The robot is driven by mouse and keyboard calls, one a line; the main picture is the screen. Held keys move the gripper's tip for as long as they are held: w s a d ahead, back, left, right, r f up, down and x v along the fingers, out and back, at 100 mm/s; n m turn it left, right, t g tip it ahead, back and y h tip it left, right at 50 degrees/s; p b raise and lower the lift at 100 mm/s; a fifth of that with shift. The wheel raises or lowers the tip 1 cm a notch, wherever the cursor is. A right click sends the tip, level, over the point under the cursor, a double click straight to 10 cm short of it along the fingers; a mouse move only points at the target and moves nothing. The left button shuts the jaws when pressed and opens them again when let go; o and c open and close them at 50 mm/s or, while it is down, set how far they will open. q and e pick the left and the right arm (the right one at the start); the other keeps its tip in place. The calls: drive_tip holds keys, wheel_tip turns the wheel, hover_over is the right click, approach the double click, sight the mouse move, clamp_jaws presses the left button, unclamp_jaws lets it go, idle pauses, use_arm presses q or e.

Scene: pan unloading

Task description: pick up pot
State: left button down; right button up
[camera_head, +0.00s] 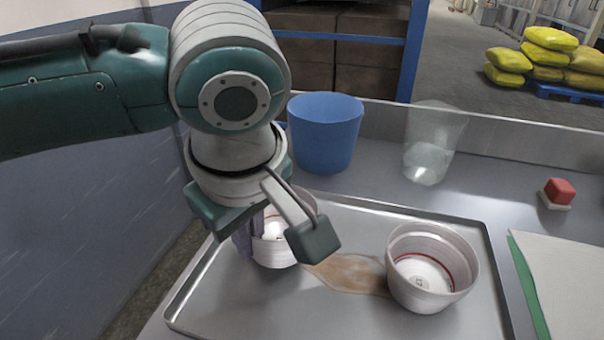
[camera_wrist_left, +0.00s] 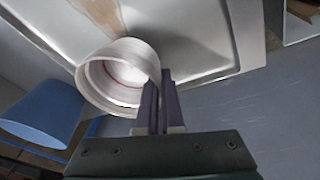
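A white ribbed pot (camera_head: 272,252) is at the left part of the metal tray (camera_head: 345,212), partly hidden behind my left arm. My left gripper (camera_head: 243,238) is at this pot's left side, pointing down. In the left wrist view the two dark fingers (camera_wrist_left: 157,102) are close together at the rim of the pot (camera_wrist_left: 112,82), one on the inside and one on the outside, with the wall between them. I cannot tell whether the pot touches the tray. A second white pot (camera_head: 432,268) stands upright on the tray's right part. My right gripper is not in view.
A brown spill (camera_head: 350,273) lies on the tray between the pots. A blue bucket (camera_head: 324,132) and a clear cup (camera_head: 432,145) stand behind the tray.

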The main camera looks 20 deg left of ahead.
use_arm(q)
wheel_tip(320, 180, up, 18)
drive_tip(key=p, duration=0.4)
drive_tip(key=shift+p, duration=0.3)
idle(0.4)
